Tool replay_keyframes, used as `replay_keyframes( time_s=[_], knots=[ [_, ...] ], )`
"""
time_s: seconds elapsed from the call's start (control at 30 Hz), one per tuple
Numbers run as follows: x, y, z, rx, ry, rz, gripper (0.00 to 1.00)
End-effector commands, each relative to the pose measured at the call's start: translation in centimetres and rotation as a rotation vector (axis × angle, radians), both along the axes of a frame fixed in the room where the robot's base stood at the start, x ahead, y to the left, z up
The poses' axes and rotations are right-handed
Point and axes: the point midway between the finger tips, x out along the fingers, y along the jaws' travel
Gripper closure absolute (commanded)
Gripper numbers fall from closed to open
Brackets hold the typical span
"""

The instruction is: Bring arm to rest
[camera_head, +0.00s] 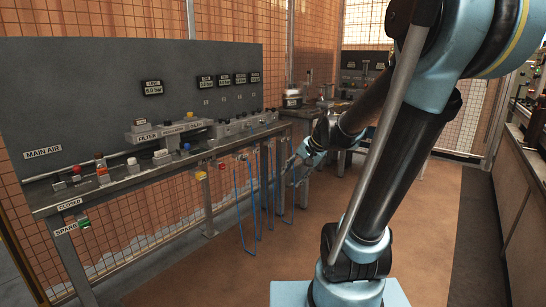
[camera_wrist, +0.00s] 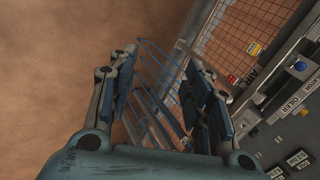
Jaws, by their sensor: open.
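My arm reaches out from the right of the head view, with its far end in front of the bench. My gripper (camera_wrist: 165,95) is open and empty in the wrist view, its two fingers spread apart over the floor and the blue hoses. In the head view my gripper (camera_head: 298,168) is small and dark beside the bench's right end, and its fingers are hard to make out. I cannot tell whether it touches the hoses.
A long bench (camera_head: 160,166) with valves, labels and a grey back panel (camera_head: 90,90) runs along the left. Blue hoses (camera_head: 254,205) hang from its front edge. A wire mesh fence (camera_head: 240,22) stands behind. A counter (camera_head: 525,165) is at right. The brown floor (camera_head: 420,225) is clear.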

Motion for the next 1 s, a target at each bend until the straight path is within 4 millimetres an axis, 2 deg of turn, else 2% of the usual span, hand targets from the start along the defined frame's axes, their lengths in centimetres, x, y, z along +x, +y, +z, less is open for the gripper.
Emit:
replay_keyframes(
  time_s=[0.03,0.2,0.6,0.8,1.0],
  knots=[
    [-1.5,-0.6,-0.4,-0.034,-0.003,0.023,0.54],
    [-5.9,-2.8,-1.7,-0.159,-0.008,0.115,0.54],
    [-15.4,-8.2,-5.6,-0.437,0.015,0.333,0.54],
    [-18.6,-10.2,-7.3,-0.537,0.036,0.417,0.54],
    [-19.7,-11.0,-7.9,-0.573,0.047,0.45,0.54]
  ],
)
